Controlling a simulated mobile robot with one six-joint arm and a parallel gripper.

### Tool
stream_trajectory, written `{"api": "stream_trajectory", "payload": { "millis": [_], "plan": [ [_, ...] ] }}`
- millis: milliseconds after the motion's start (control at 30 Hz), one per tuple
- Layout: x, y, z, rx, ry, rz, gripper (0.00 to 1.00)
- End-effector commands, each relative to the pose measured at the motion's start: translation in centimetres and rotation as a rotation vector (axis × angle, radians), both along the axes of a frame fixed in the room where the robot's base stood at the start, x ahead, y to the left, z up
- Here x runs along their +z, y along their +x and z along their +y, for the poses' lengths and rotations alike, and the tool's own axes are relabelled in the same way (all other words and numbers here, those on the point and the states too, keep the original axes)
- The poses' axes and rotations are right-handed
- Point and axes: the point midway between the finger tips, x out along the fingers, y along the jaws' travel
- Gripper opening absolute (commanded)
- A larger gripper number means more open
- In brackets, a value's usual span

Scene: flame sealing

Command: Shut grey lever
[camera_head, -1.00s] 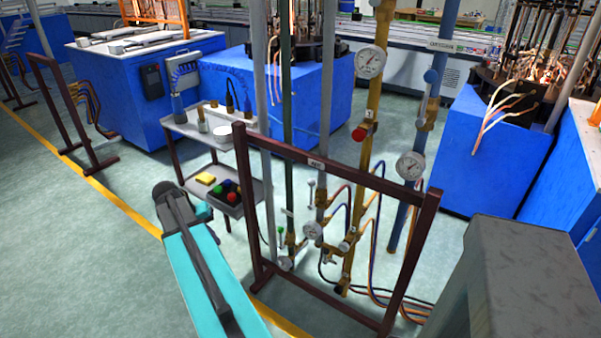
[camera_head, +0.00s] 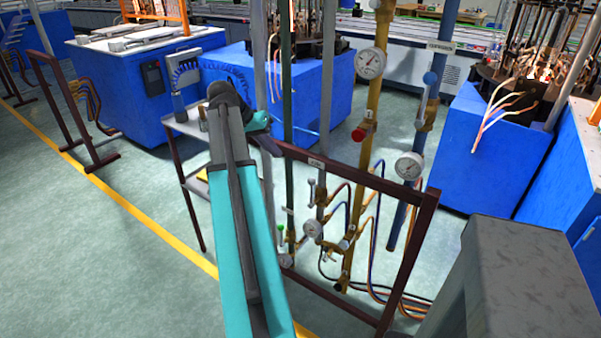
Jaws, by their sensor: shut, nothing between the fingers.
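The grey lever (camera_head: 311,190) is a small handle beside the grey pipe (camera_head: 328,95), inside the dark red frame. It points roughly upright along the pipe, near a gauge below it. My arm reaches up from the bottom, and its far end bends right behind the elbow.
The dark red frame (camera_head: 410,258) stands around the pipes. A green lever (camera_head: 281,232) is on the green pipe at left. A yellow pipe (camera_head: 374,110) with a red knob (camera_head: 359,134) and a blue pipe (camera_head: 411,200) are at right. Hoses hang low.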

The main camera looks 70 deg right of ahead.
Motion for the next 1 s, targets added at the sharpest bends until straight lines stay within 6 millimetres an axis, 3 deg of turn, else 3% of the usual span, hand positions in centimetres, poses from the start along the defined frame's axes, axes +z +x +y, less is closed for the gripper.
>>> {"api": "stream_trajectory", "payload": {
  "millis": [533,1000],
  "plan": [
    [-0.8,-0.3,-0.3,0.001,0.003,0.001,0.00],
    [-4.9,-2.3,-2.2,0.001,0.002,0.002,0.00]
  ]
}}
